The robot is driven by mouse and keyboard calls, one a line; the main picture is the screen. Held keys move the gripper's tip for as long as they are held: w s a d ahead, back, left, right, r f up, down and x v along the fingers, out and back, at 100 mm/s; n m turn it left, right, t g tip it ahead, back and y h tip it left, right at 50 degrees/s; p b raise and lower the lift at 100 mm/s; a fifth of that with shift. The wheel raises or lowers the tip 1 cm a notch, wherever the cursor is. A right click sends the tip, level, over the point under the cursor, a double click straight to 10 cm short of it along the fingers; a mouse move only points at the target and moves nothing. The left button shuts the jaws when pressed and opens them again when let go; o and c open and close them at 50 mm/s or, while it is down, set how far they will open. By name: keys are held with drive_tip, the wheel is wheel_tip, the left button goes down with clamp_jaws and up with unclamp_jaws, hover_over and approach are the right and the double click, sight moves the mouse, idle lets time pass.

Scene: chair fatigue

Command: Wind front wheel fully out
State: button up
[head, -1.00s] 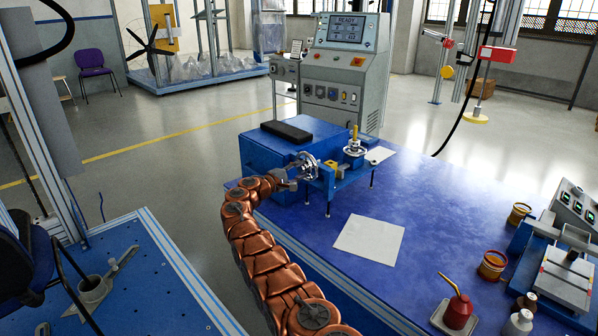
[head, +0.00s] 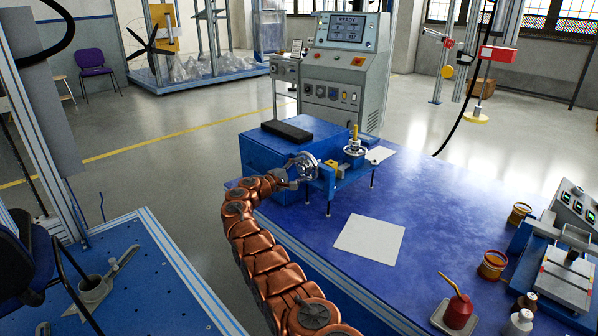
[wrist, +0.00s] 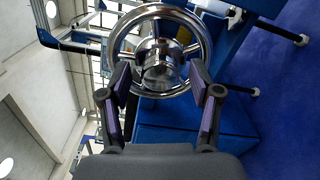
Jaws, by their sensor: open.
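The front wheel (head: 304,166) is a shiny chrome handwheel with a round rim, spokes and a thick hub. It is mounted on the near face of the blue machine (head: 262,167) on the blue bench. In the wrist view the wheel (wrist: 160,32) fills the upper middle. My gripper (head: 292,179) is at the wheel. In the wrist view my gripper (wrist: 162,82) is open, its two purple-padded fingers spread to either side of the hub's lower part. I cannot tell whether the pads touch the hub or rim.
A white sheet (head: 369,241) lies on the bench. A red oil can (head: 458,308) and brown pots (head: 492,264) stand at the right.

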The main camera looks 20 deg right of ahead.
sight(300, 170)
drive_tip(key=shift+a, duration=0.1)
drive_tip(key=shift+s+a, duration=0.1)
drive_tip(key=shift+a, duration=0.45)
drive_tip(key=shift+s+a+r, duration=0.15)
drive_tip(key=shift+s+a, duration=0.05)
drive_tip(key=shift+a, duration=0.2)
drive_tip(key=shift+s+a, duration=0.3)
drive_tip(key=shift+a, duration=0.2)
drive_tip(key=v, duration=0.8)
drive_tip(key=shift+s+a+f, duration=0.2)
drive_tip(key=shift+a, duration=0.15)
drive_tip(key=shift+r, duration=0.1)
